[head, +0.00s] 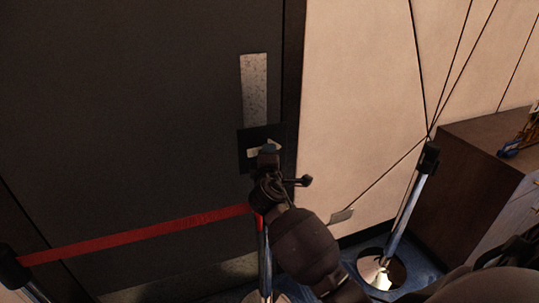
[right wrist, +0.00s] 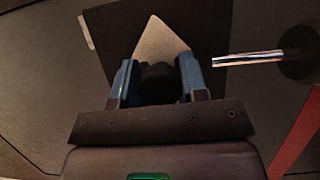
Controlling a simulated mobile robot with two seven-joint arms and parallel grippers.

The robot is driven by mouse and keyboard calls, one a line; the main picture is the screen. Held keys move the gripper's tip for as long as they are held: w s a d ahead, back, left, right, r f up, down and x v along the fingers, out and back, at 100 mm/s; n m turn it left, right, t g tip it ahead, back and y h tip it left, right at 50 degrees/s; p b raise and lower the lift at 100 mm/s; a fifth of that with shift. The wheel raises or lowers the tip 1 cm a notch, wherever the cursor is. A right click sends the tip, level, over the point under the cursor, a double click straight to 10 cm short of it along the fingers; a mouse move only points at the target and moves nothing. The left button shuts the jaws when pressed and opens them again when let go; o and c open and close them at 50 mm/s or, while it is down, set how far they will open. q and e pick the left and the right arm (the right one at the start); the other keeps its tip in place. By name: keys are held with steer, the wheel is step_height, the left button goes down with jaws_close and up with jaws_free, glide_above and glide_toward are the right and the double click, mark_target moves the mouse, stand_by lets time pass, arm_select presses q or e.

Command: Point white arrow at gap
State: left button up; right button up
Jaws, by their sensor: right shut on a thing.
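A dark square plate (head: 246,138) is mounted on the dark wall, below a pale speckled strip (head: 254,90). The white arrow (right wrist: 163,42) shows in the right wrist view as a pale wedge on the dark plate, its tip towards the top of the picture. In the head view only a small pale part of it shows beside my gripper. My right gripper (head: 268,152) is at the plate. In the right wrist view its blue fingers are shut on a dark round knob (right wrist: 158,83) at the arrow's wide end. I cannot make out the gap for certain. My left gripper is not in view.
A red barrier belt (head: 140,236) runs from a post at the left to a chrome post below my right gripper. Another chrome post (head: 408,213) stands to the right. A brown cabinet (head: 468,190) is at the far right, beside the beige wall.

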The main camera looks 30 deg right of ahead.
stand_by(0.5)
steer(key=o, duration=0.9)
steer(key=v, duration=1.1)
steer(key=shift+b, duration=0.35)
